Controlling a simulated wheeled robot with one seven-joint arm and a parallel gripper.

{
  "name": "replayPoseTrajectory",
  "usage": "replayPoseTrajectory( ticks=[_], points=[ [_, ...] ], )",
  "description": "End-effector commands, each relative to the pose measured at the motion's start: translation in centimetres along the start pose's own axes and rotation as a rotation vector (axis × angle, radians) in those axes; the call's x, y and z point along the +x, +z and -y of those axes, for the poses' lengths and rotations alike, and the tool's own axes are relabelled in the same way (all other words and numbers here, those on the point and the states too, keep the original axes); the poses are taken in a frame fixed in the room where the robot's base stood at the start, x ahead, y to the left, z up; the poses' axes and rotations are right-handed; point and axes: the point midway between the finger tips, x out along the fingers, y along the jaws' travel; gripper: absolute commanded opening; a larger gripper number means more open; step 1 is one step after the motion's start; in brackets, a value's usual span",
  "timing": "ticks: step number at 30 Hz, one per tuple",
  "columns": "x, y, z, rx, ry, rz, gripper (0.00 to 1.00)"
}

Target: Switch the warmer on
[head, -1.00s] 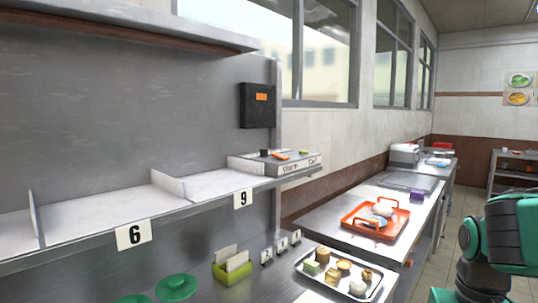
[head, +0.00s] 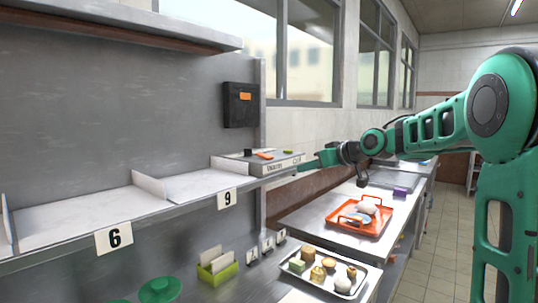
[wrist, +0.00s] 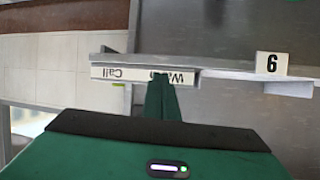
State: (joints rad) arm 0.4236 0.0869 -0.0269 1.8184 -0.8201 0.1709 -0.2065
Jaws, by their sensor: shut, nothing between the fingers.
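A pale control box (head: 282,165) sits at the right end of the steel shelf. Its front label carries "Warm" and "Call". On its top are an orange switch (head: 264,155) towards the "Warm" side and a green one (head: 288,152) towards the "Call" side. My gripper (head: 303,168) is shut and empty, close to the box's front right. In the wrist view the label (wrist: 115,74) appears upside down, and my closed fingers (wrist: 161,85) overlap the end of "Warm". The box's top is hidden there; I cannot tell whether they touch.
A black wall unit (head: 240,105) with an orange panel hangs above the shelf. Number plates 6 (head: 114,238) and 9 (head: 227,198) mark the shelf edge. Below are a metal food tray (head: 366,287), an orange tray (head: 333,222) and a green card holder (head: 218,272).

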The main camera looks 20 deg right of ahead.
Motion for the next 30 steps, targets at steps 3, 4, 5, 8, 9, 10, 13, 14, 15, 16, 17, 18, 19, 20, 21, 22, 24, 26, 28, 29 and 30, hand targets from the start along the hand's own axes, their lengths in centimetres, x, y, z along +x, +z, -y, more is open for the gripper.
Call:
replayPoseTrajectory(
  ticks=[3, 4, 5, 8, 9, 10, 13, 14, 15, 16, 17, 18, 19, 20, 21, 22, 24, 26, 28, 29, 30],
  points=[
    [1.6, -5.0, 0.2, -0.057, -0.093, -0.159, 0.00],
    [1.7, -6.0, 0.4, -0.067, -0.113, -0.192, 0.00],
    [1.8, -6.8, 0.5, -0.075, -0.129, -0.221, 0.00],
    [1.8, -8.8, 0.8, -0.095, -0.169, -0.292, 0.00],
    [1.8, -9.2, 1.0, -0.100, -0.180, -0.309, 0.00],
    [1.8, -9.5, 1.0, -0.101, -0.184, -0.318, 0.00],
    [1.7, -9.8, 1.1, -0.104, -0.193, -0.331, 0.00],
    [1.7, -9.8, 1.1, -0.104, -0.193, -0.332, 0.00],
    [1.7, -9.8, 1.1, -0.104, -0.192, -0.331, 0.00],
    [1.7, -9.8, 1.1, -0.104, -0.192, -0.331, 0.00],
    [1.7, -9.8, 1.0, -0.104, -0.191, -0.330, 0.00],
    [1.6, -9.8, 1.0, -0.104, -0.191, -0.330, 0.00],
    [1.6, -9.8, 1.0, -0.103, -0.191, -0.330, 0.00],
    [1.6, -9.8, 1.0, -0.103, -0.190, -0.330, 0.00],
    [1.7, -9.8, 1.0, -0.103, -0.190, -0.329, 0.00],
    [1.7, -9.8, 1.0, -0.103, -0.190, -0.329, 0.00],
    [2.1, -9.9, 1.0, -0.104, -0.190, -0.329, 0.00],
    [2.6, -10.1, 1.2, -0.104, -0.191, -0.328, 0.00],
    [3.4, -10.3, 1.5, -0.104, -0.193, -0.328, 0.00],
    [3.9, -10.5, 1.5, -0.104, -0.192, -0.328, 0.00],
    [4.5, -10.7, 1.6, -0.104, -0.192, -0.328, 0.00]
  ],
)
